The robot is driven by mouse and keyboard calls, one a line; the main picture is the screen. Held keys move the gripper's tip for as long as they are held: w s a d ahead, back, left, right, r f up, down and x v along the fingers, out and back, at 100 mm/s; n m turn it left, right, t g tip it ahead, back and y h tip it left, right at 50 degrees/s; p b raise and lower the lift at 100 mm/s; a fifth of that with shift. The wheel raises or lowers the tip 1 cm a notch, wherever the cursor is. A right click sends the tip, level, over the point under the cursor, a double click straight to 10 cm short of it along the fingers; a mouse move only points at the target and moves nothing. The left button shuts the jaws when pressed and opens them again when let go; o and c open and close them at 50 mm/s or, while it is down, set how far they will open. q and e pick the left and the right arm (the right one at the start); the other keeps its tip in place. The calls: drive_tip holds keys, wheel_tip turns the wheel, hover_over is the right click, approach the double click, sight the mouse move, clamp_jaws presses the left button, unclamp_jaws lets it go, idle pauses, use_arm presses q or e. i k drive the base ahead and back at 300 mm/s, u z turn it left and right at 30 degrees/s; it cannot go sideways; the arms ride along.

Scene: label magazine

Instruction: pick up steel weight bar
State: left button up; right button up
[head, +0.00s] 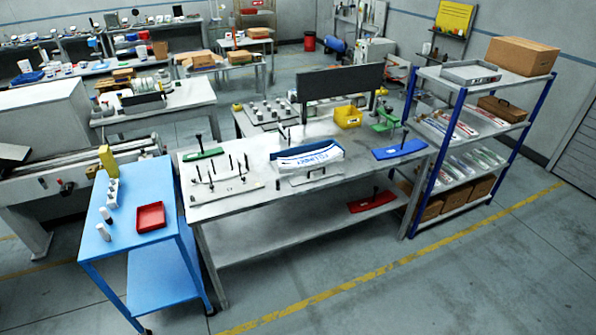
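A grey workbench (250,222) stands in the middle of the view. On it sits a curved stack of white and blue labels (308,158) with blue printing. Just in front of the stack lies a low, pale grey metal piece (300,181) with a dark handle on it, near the bench's front edge. It may be the steel weight bar, but it is too small to tell for sure. Neither of my grippers is in view.
Left on the bench is a white plate (215,187) with upright pins. A green block (203,153), a blue block (398,149) and a yellow bin (348,116) are also there. A blue cart (130,250) stands left, a shelf rack (460,135) right. Floor in front is clear.

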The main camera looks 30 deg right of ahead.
sight(325, 174)
drive_tip(key=i, duration=1.3)
drive_tip(key=z, duration=1.1)
drive_tip(key=i, duration=0.8)
drive_tip(key=z, duration=1)
